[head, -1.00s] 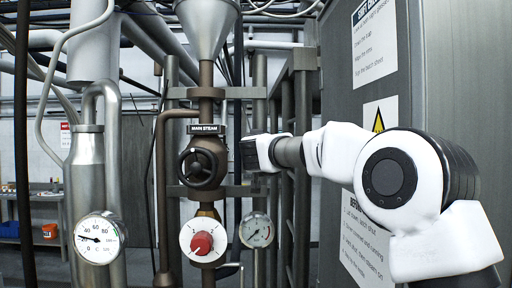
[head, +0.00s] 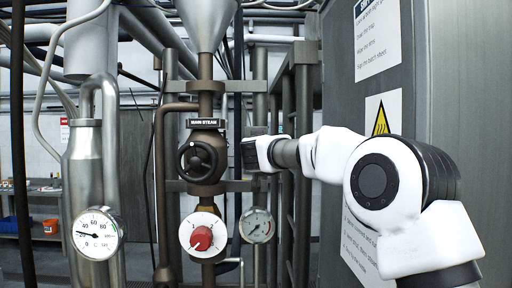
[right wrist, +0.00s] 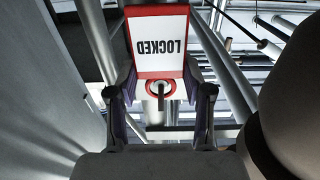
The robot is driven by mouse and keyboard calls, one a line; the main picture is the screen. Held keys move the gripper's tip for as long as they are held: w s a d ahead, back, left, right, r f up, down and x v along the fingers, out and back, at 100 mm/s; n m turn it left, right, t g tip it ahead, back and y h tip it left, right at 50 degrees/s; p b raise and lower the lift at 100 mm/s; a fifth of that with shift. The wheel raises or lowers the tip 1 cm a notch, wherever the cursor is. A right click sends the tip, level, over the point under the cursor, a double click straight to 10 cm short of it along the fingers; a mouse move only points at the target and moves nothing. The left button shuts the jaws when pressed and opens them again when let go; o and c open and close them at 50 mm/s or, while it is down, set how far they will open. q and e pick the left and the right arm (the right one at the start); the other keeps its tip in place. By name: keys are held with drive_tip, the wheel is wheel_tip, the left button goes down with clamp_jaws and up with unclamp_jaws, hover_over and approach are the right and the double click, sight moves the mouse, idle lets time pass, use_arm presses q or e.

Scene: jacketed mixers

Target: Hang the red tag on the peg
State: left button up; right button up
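My right gripper (head: 246,152) reaches in from the right in the head view, beside the main steam valve, level with its black handwheel (head: 198,160). In the right wrist view the red-bordered white tag (right wrist: 157,42), reading LOCKED upside down, lies between the two fingers of this gripper (right wrist: 160,88). The finger pads appear to press on its side edges. The tag's red ring (right wrist: 160,87) shows between the fingers, with a short grey rod-like piece at it. I cannot tell whether that piece is the peg or passes through the ring. The tag is hidden in the head view. My left gripper is not in view.
A red knob on a white dial (head: 202,238) sits under the valve, with a small gauge (head: 257,225) to its right. A larger gauge (head: 98,233) is on the left pipe. Vertical pipes stand close around the gripper. A grey cabinet (head: 450,120) stands at the right.

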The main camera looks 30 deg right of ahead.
drive_tip(key=o, duration=0.5)
drive_tip(key=shift+a, duration=0.1)
